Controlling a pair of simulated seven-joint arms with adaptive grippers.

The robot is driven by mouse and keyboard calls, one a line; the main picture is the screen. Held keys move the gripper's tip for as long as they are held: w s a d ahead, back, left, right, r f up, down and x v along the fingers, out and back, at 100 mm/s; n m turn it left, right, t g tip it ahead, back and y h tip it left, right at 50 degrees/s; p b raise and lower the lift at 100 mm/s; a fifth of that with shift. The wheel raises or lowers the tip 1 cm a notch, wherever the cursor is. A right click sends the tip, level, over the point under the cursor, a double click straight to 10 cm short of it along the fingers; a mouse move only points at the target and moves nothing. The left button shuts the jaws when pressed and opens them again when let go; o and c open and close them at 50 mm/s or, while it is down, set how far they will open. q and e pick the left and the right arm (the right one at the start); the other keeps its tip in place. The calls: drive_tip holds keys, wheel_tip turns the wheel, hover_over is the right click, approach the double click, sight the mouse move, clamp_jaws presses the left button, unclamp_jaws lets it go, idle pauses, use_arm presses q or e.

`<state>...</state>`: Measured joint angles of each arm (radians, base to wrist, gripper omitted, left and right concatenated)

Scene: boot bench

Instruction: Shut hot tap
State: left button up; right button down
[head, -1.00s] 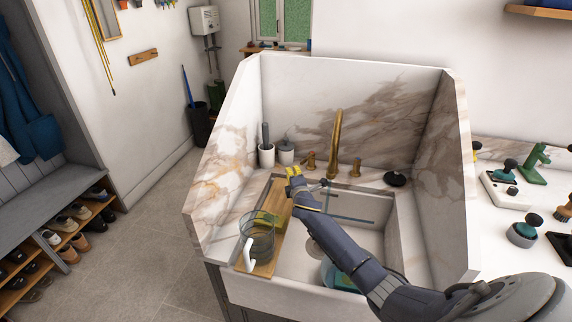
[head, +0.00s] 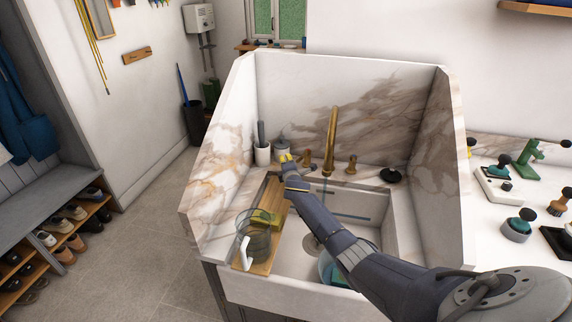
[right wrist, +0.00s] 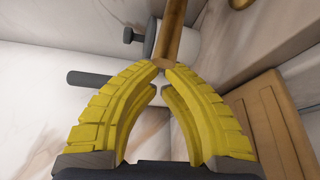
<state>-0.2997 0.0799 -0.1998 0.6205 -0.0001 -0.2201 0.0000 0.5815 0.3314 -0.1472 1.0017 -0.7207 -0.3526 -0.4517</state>
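A brass tap stands at the back of the sink (head: 387,258), with a tall spout (head: 332,140), a left handle (head: 306,158) and a right handle (head: 351,165). No hot or cold mark is readable. My right gripper (head: 285,160) is just left of the left handle, above the back left sink edge. In the right wrist view its yellow fingers (right wrist: 160,80) curve together, tips almost meeting. A brass rod (right wrist: 171,35) ends right at the tips; I cannot tell whether they touch it. My left gripper is not in view.
A wooden board (head: 262,262) lies across the sink's left side, with a clear jug (head: 254,236) on it. White pots (head: 262,155) stand behind the gripper. A black disc-shaped item (head: 391,175) sits at the back right. Tall marble walls enclose the sink.

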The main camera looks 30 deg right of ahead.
sight(303, 156)
drive_tip(key=shift+w, duration=0.35)
drive_tip(key=shift+s+d, duration=0.15)
drive_tip(key=shift+d, duration=0.1)
drive_tip(key=shift+s+d+r, duration=0.2)
drive_tip(key=shift+s+d, duration=0.25)
drive_tip(key=shift+s, duration=0.3)
drive_tip(key=shift+s+d+r, duration=0.15)
drive_tip(key=shift+s+d, duration=0.25)
drive_tip(key=shift+s, duration=0.35)
drive_tip(key=shift+s+d+n+t+y, duration=0.35)
drive_tip(key=shift+s+n+y, duration=0.25)
drive_tip(key=shift+y, duration=0.2)
drive_tip(key=shift+s+d, duration=0.3)
drive_tip(key=shift+s, duration=0.45)
drive_tip(key=shift+a, duration=0.1)
